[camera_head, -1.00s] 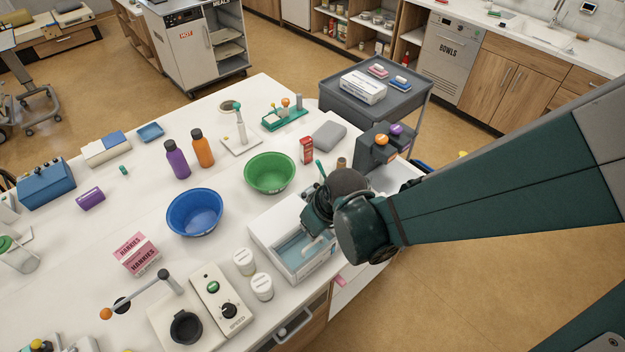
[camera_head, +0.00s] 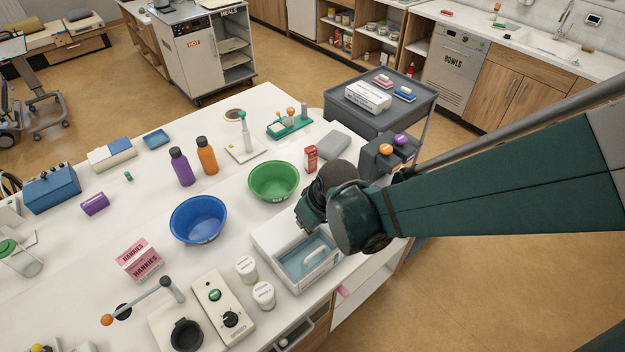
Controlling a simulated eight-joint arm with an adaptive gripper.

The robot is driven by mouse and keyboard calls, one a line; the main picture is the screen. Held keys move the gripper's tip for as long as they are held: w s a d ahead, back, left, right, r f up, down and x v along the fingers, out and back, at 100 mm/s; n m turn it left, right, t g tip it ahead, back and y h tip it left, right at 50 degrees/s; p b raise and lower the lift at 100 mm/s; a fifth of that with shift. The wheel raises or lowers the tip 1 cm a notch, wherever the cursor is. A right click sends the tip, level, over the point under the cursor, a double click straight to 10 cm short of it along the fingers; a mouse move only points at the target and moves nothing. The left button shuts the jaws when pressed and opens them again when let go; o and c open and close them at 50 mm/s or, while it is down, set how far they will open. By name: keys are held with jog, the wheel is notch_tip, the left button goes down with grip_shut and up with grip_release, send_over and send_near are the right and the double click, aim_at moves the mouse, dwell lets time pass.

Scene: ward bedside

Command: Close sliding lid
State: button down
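A white box (camera_head: 268,252) stands near the right front edge of the white table. I take the pane to be the sliding lid. The far right corner of the box is hidden behind my arm. My gripper (camera_head: 308,216) is at the back edge of the box, apart from the handle. Its fingers are dark and partly covered by my wrist, so I cannot see whether they are open.
A green bowl (camera_head: 274,181) and a blue bowl (camera_head: 198,219) stand left of my gripper. Two white tubs (camera_head: 255,282) stand just left of the box. A red carton (camera_head: 311,158) and a grey block (camera_head: 334,145) lie behind it. The table edge is close on the right.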

jog(key=v, duration=0.8)
jog(key=shift+p, duration=0.35)
jog(key=shift+r, duration=0.1)
jog(key=shift+d, duration=0.15)
dwell(0.5)
jog(key=s+d+r+m+t+h+b, duration=0.1)
jog(key=s+d+m+b, duration=0.1)
jog(key=d, duration=0.6)
jog(key=s+d+r+m+t+h+b, duration=0.1)
jog(key=d+m+b, duration=0.3)
jog(key=d, duration=0.5)
jog(key=s+d+r+m+t+b, duration=0.2)
jog(key=s+d+m+b, duration=0.1)
jog(key=d, duration=0.6)
jog(key=shift+h, duration=0.4)
